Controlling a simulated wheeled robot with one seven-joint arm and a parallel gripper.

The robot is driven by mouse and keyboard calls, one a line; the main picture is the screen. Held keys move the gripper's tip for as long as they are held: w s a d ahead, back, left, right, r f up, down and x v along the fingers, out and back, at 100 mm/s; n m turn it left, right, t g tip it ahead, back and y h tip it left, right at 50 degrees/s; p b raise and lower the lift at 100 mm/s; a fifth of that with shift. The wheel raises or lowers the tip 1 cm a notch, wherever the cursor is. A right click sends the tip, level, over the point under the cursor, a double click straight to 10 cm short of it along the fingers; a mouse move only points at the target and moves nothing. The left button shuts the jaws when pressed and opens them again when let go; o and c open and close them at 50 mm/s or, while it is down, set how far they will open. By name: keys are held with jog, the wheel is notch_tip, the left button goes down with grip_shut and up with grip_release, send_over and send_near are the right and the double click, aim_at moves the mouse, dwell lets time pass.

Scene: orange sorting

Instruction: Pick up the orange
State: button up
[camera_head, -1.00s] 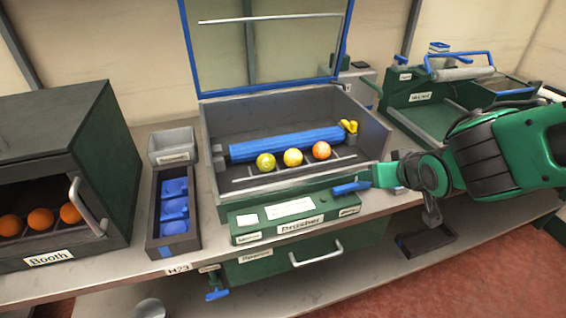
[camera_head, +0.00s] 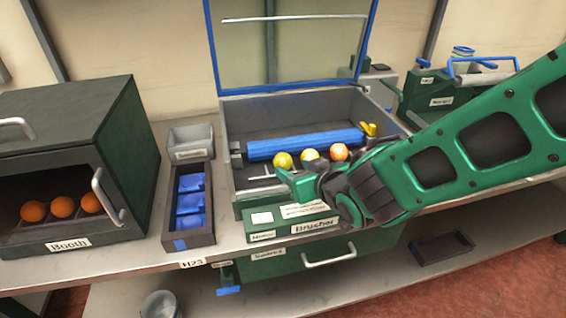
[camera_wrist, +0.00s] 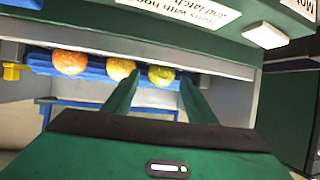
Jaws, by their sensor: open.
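Three fruits lie in a row along the blue roller (camera_head: 305,144) in the open brusher machine. They are a yellow-green one (camera_head: 283,160), a yellow one (camera_head: 310,155) and an orange-red one (camera_head: 340,152). My gripper (camera_head: 290,183) is open and empty at the machine's front edge, near the yellow-green fruit. In the wrist view the yellow-green fruit (camera_wrist: 161,75) shows between my fingertips (camera_wrist: 160,82). The yellow fruit (camera_wrist: 120,68) is partly behind one finger, and the orange-red fruit (camera_wrist: 69,62) lies farther left. I cannot tell whether a finger touches any fruit.
The booth (camera_head: 75,243) at left holds several oranges, three of them visible (camera_head: 63,206). A dark tray with blue pieces (camera_head: 190,230) and a grey bin (camera_head: 190,140) stand between booth and machine. The machine's raised blue-framed lid (camera_head: 290,88) stands behind the fruits.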

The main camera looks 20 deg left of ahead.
aim_at(287, 162)
jog(key=shift+a+r+x, duration=0.1)
jog(key=shift+r+x, duration=0.05)
jog(key=shift+x, duration=0.75)
jog(key=shift+a+r+x, duration=0.1)
jog(key=shift+r+x, duration=0.05)
jog(key=shift+x, duration=0.75)
jog(key=shift+a+r+x, duration=0.1)
jog(key=shift+r+x, duration=0.1)
jog(key=shift+x, duration=0.7)
jog(key=c, duration=0.8)
